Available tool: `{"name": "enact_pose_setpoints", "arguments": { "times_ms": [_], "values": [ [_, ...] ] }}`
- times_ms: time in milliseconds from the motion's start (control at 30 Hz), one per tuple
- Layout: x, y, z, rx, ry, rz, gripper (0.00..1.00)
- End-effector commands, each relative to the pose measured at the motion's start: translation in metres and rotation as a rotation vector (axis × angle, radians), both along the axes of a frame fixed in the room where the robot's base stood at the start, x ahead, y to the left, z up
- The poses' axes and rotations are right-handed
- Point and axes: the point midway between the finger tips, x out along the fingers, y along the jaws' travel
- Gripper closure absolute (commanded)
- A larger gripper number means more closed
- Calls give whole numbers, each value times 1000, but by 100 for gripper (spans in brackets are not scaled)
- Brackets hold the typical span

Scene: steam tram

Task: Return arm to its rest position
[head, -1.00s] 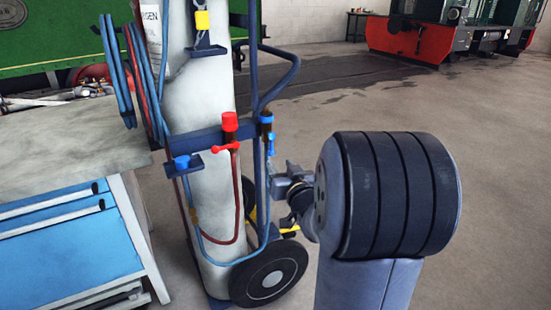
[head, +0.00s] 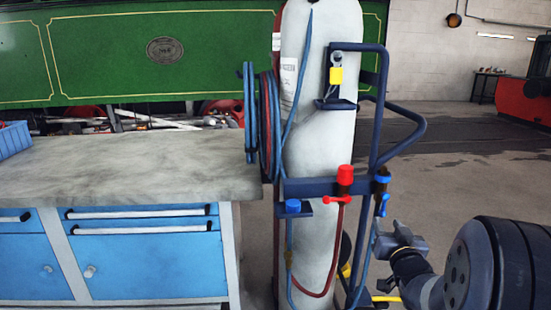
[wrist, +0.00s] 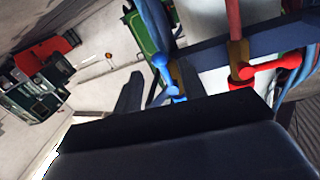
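My arm shows at the lower right of the head view, with my gripper (head: 400,240) just right of the gas-cylinder cart (head: 328,187). The fingertips are hard to make out there. In the wrist view a dark finger (wrist: 128,95) stands up behind the broad dark gripper body, and I see nothing held. The finger opening is not clear. The blue torch valve (wrist: 163,62) and red torch valve (wrist: 243,72) show close beyond the gripper in the wrist view. Whether the gripper touches the cart or torches, I cannot tell.
A workbench (head: 120,165) with blue drawers stands left of the cart. Hoses (head: 262,115) hang between them. A green tram side (head: 130,60) stands behind. Open concrete floor (head: 450,175) lies to the right, with a red machine (head: 525,100) at the far right.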

Motion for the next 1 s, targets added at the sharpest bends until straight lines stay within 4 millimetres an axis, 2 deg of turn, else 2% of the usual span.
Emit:
{"name": "enact_pose_setpoints", "arguments": {
  "times_ms": [200, 367, 600, 1000],
  "values": [
    [41, -5, -2, 0, 0, 1, 61],
    [62, -8, -2, 1, 1, 0, 61],
    [60, -13, -1, -94, -3, -1, 61],
    [59, -13, -1, -101, -3, -1, 61]
  ]
}}
